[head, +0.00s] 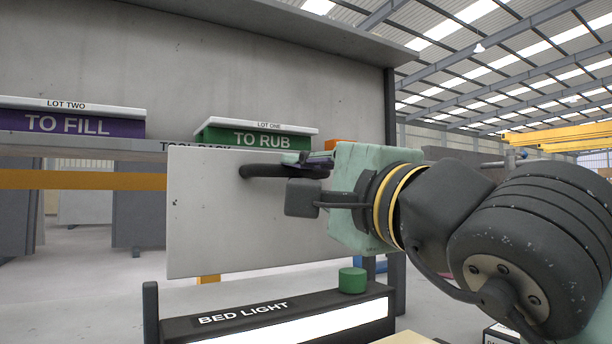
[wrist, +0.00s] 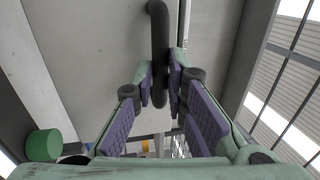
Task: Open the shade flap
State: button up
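The shade flap appears to be the pale grey panel (head: 225,215), standing roughly upright in the middle of the head view. A dark bar handle (head: 262,171) sticks out near its upper right part. My gripper (head: 300,168) is at the handle from the right. In the wrist view the handle (wrist: 158,45) runs down between the two purple-padded fingers of my gripper (wrist: 160,82), which are closed in on both sides of it. My gripper and wrist hide the panel's right edge and one end of the handle in the head view.
A dark box labelled BED LIGHT (head: 240,317) with a green button (head: 352,280) stands below the panel. A shelf (head: 60,146) behind holds a purple TO FILL box (head: 75,124) and a green TO RUB box (head: 255,138).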

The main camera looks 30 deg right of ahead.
jog(key=o, duration=0.5)
jog(key=shift+s, duration=0.1)
jog(key=shift+c, duration=0.2)
jog(key=s+f, duration=0.2)
jog(key=s, duration=0.9)
jog(key=shift+s+d+f, duration=0.2)
jog(key=shift+s+f, duration=0.05)
jog(key=shift+s, duration=0.15)
